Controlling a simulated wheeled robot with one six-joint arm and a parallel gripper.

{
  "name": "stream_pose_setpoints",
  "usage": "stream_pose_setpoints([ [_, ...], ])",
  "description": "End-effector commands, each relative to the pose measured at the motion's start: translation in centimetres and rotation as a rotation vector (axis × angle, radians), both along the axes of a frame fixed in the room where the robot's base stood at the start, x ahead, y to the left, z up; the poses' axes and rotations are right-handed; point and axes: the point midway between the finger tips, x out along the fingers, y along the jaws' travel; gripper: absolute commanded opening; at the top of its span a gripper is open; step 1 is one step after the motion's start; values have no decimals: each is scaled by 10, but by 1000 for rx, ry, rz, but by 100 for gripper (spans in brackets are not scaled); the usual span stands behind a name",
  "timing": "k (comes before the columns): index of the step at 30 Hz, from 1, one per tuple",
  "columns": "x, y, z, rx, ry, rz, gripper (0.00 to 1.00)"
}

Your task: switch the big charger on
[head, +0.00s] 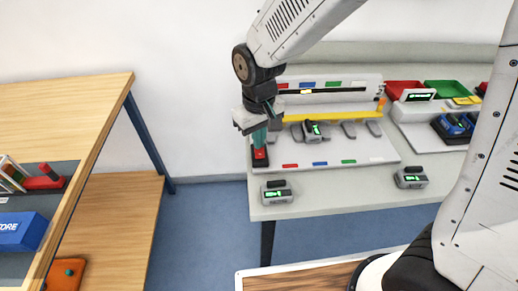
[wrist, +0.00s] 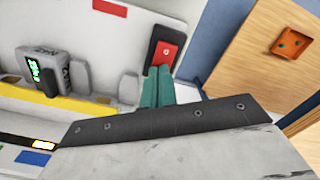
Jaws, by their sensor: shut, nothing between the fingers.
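The big charger (head: 375,153) is a wide pale grey unit on the grey table, with a yellow bar across it and coloured labels along its edges. Its red rocker switch (head: 260,156) sits at its left front corner. In the wrist view the switch (wrist: 166,52) is red in a black housing. My gripper (head: 260,144) points down at the switch, teal fingers together and empty. In the wrist view the fingertips (wrist: 158,72) are at the switch's near edge; I cannot tell whether they touch it. A grey device with a green display (head: 312,130) sits in a bay.
Two grey devices, one at front left (head: 276,193) and one at front right (head: 411,177), stand on the table (head: 340,200). A smaller charger (head: 418,112) and a red bin (head: 403,87) and green bin (head: 446,88) are at the right. A wooden shelf (head: 75,105) stands left.

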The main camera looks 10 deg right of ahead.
Motion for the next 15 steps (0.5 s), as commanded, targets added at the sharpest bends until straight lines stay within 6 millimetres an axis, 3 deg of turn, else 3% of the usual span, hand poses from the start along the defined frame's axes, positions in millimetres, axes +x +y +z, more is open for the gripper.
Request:
stream_pose_setpoints([
  [15,1,0,40,1,-3,0,0],
])
